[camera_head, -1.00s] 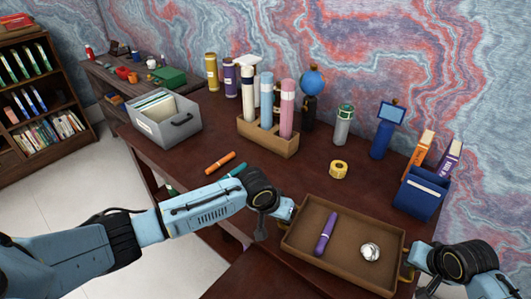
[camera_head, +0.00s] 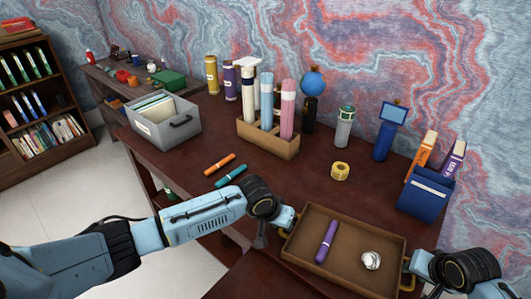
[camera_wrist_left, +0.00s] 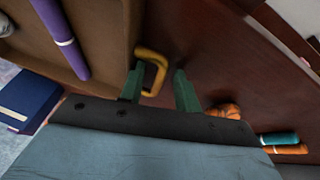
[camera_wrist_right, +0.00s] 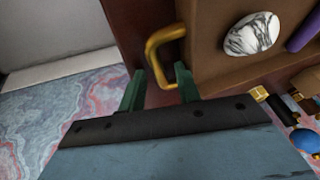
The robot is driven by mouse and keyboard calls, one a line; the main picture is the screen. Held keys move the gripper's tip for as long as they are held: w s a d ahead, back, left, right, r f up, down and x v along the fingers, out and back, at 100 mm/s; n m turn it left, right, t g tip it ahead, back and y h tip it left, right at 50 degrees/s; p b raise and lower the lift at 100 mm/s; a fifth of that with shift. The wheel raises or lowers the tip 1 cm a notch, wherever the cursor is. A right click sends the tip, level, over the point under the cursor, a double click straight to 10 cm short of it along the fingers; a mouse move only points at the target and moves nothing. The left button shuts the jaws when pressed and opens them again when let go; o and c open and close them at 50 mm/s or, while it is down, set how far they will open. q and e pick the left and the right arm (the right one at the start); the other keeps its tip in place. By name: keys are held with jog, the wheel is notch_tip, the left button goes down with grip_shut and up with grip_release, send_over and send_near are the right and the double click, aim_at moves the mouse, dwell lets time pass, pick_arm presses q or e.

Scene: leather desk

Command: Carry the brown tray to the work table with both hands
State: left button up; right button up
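The brown tray (camera_head: 343,218) lies flat at the front right of the dark desk, with a purple marker (camera_head: 326,242) and a marbled white ball (camera_head: 371,260) in it. My left gripper (camera_wrist_left: 159,78) is open at the tray's left yellow handle (camera_wrist_left: 153,60); the handle's outer part lies between its fingers. My right gripper (camera_wrist_right: 160,78) is open at the right yellow handle (camera_wrist_right: 158,45), which also reaches between its fingers. Neither pair of fingers is closed on a handle. In the head view the wrists partly hide both grippers.
An orange marker (camera_head: 220,165) and a teal marker (camera_head: 231,176) lie near my left forearm. A yellow tape roll (camera_head: 340,171) lies behind the tray. A blue holder (camera_head: 425,195) stands near its back right corner. A grey file box (camera_head: 165,127) and wooden tube rack (camera_head: 268,140) stand farther back.

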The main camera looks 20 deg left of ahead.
jog(key=shift+s, duration=0.1)
pick_arm(q)
jog(key=v, duration=1.2)
pick_arm(e)
jog(key=v, duration=1.2)
